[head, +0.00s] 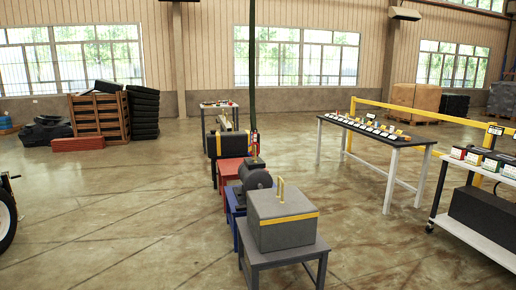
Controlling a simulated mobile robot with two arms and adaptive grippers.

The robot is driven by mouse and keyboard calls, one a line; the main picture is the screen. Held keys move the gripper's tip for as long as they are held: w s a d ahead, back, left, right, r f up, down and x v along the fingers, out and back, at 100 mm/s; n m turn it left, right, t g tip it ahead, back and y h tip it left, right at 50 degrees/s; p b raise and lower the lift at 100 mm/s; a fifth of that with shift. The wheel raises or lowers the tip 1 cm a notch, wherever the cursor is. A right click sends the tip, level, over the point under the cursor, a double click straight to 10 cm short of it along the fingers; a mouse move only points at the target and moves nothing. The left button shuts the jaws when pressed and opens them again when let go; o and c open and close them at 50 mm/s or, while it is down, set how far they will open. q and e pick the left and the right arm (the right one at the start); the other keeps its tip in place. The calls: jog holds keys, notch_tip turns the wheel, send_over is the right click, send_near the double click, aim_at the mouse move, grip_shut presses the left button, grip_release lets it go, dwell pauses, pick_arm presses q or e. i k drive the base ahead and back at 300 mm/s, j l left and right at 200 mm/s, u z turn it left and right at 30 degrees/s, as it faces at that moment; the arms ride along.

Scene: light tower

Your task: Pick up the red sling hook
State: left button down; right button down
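A dark green sling (252,70) hangs straight down from above the top edge of the head view. At its lower end is a small red piece (254,139), which looks like the red sling hook. It hangs just above or behind the dark motor-like load on the row of stands; at this size I cannot tell whether it touches anything. Neither of my grippers is in view.
A grey box with a yellow band (282,218) stands on a near stand, with a dark round machine (255,176) behind it. A long table (388,141) and a cart (478,236) stand right. A wheel (6,218) shows at left. Floor between is clear.

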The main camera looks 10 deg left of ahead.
aim_at(255, 143)
jog(key=i+j, duration=0.2)
jog(key=i, duration=0.3)
jog(key=i+j+u, duration=0.1)
jog(key=i, duration=0.4)
jog(key=i+l+z, duration=0.15)
jog(key=i+z, duration=0.35)
jog(key=i+j+z, duration=0.15)
jog(key=i+z, duration=0.3)
jog(key=i, duration=0.3)
jog(key=i+j+z, duration=0.3)
jog(key=i+z, duration=0.6)
jog(key=i, duration=1.15)
jog(key=i+j+u, duration=0.15)
jog(key=i+u, duration=0.15)
jog(key=u, duration=0.15)
jog(key=i+u, duration=0.65)
jog(key=u, duration=0.2)
jog(key=i+l+u, duration=0.15)
jog(key=u, duration=0.25)
jog(key=i+l, duration=0.05)
jog(key=i, duration=0.05)
